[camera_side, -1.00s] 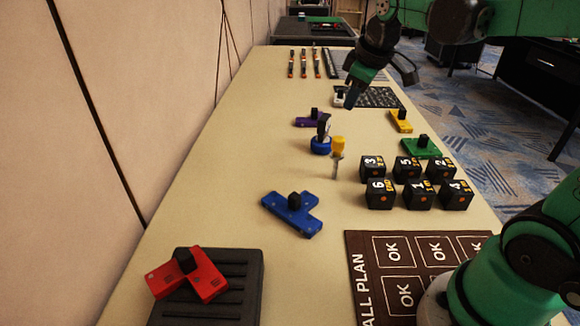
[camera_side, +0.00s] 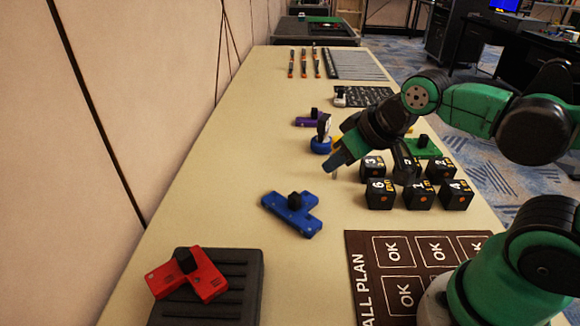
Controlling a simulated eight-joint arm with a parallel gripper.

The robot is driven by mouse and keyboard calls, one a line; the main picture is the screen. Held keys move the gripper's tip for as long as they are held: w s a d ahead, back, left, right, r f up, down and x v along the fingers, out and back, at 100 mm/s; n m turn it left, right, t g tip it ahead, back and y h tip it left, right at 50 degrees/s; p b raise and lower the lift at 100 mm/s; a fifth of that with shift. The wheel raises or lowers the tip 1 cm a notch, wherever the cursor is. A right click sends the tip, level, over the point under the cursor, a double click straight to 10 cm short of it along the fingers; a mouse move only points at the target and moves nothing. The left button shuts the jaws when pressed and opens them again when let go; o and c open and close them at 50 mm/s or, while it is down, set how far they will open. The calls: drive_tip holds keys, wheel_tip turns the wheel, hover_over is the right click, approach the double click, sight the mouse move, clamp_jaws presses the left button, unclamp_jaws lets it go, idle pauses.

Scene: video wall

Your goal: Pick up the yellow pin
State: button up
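The yellow pin (camera_side: 337,140) stands upright on the beige table, mostly hidden behind my gripper. A bit of its yellow head shows above the fingers, and a thin grey piece of its shank shows below them. My gripper (camera_side: 334,161) is low over the table, tilted down to the left, with its fingertips overlapping the pin in the picture. I cannot tell whether the fingers are around the pin or in front of it, or whether they are open.
Several black numbered cubes (camera_side: 379,194) stand close on the right. A blue T-shaped piece (camera_side: 305,220) lies nearer, and a round blue-based item (camera_side: 320,146) stands just behind. A red piece (camera_side: 207,281) lies on a dark tray (camera_side: 243,303). The table's left strip is clear.

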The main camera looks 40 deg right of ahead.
drive_tip(key=o, duration=0.8)
drive_tip(key=w+d+f+n+g, duration=0.1)
drive_tip(key=w+d+n+g, duration=0.1)
drive_tip(key=w+d, duration=0.1)
drive_tip(key=w+d+f+n+g, duration=0.1)
drive_tip(key=w+d+n+g, duration=0.1)
drive_tip(key=d, duration=0.3)
drive_tip(key=w+d+f+n+g, duration=0.1)
drive_tip(key=w+d+n+g, duration=0.1)
drive_tip(key=w+d+g, duration=0.1)
drive_tip(key=shift+w+d+n, duration=0.3)
drive_tip(key=shift+w+d, duration=0.15)
drive_tip(key=shift+w, duration=0.1)
drive_tip(key=shift+w+d+f, duration=0.1)
drive_tip(key=shift+d+f, duration=0.15)
drive_tip(key=shift+f, duration=2.85)
